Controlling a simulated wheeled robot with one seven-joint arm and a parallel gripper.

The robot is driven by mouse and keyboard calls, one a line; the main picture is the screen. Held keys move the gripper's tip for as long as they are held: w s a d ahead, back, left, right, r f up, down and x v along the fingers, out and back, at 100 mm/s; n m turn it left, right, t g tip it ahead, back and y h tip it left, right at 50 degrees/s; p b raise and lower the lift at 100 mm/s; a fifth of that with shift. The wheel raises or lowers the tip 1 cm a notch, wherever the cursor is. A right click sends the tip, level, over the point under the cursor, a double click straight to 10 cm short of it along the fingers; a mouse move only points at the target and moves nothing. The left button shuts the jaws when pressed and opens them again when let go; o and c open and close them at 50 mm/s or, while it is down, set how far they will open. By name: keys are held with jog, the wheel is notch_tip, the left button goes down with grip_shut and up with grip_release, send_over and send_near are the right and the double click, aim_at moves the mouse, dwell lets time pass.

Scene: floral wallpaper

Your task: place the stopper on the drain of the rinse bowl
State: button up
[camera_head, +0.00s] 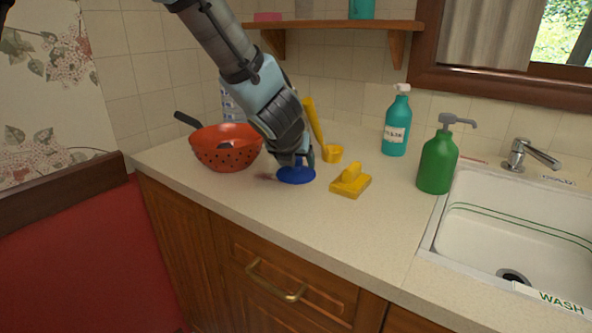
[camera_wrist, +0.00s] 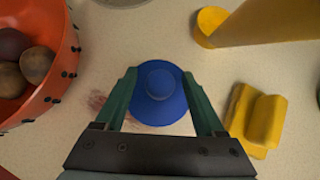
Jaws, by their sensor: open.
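The blue stopper (camera_head: 296,175) lies on the counter, a round disc with a raised knob. In the wrist view the stopper (camera_wrist: 159,93) sits between the two green fingers of my gripper (camera_wrist: 160,95). My gripper (camera_head: 303,157) is open and low over the stopper, with a finger on either side of its knob. I cannot tell whether the fingers touch it. A white sink (camera_head: 521,222) labelled WASH is at the right, with a dark drain (camera_head: 513,276) in its floor. No bowl labelled as the rinse bowl shows.
An orange colander (camera_head: 226,148) holding round dark items is left of my gripper. A yellow scrubber (camera_head: 350,182) and a yellow upright-handled tool (camera_head: 331,153) are close on the right. A green pump bottle (camera_head: 437,160), teal bottle (camera_head: 396,124) and tap (camera_head: 530,155) stand farther right.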

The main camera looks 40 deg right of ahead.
jog(key=shift+c, duration=0.3)
grip_shut()
jog(key=shift+r, duration=0.1)
dwell(0.4)
jog(key=shift+r+p, duration=0.3)
jog(key=shift+r, duration=0.3)
notch_tip(320, 180, up, 2)
jog(key=shift+r+p, duration=0.25)
jog(key=shift+p, duration=0.35)
jog(key=s+a+b, duration=0.1)
jog(key=s+a, duration=0.2)
jog(key=a, duration=0.1)
jog(key=s+a+b, duration=0.1)
jog(key=s+a, duration=0.3)
jog(key=a, duration=0.1)
jog(key=s+a+b, duration=0.2)
jog(key=s+a, duration=0.1)
jog(key=a, duration=0.1)
jog(key=shift+s+a+f, duration=0.2)
jog(key=shift+s+a, duration=0.05)
jog(key=shift+a, duration=0.1)
jog(key=shift+s+a, duration=0.2)
jog(key=shift+a, duration=0.1)
jog(key=shift+s+a, duration=0.1)
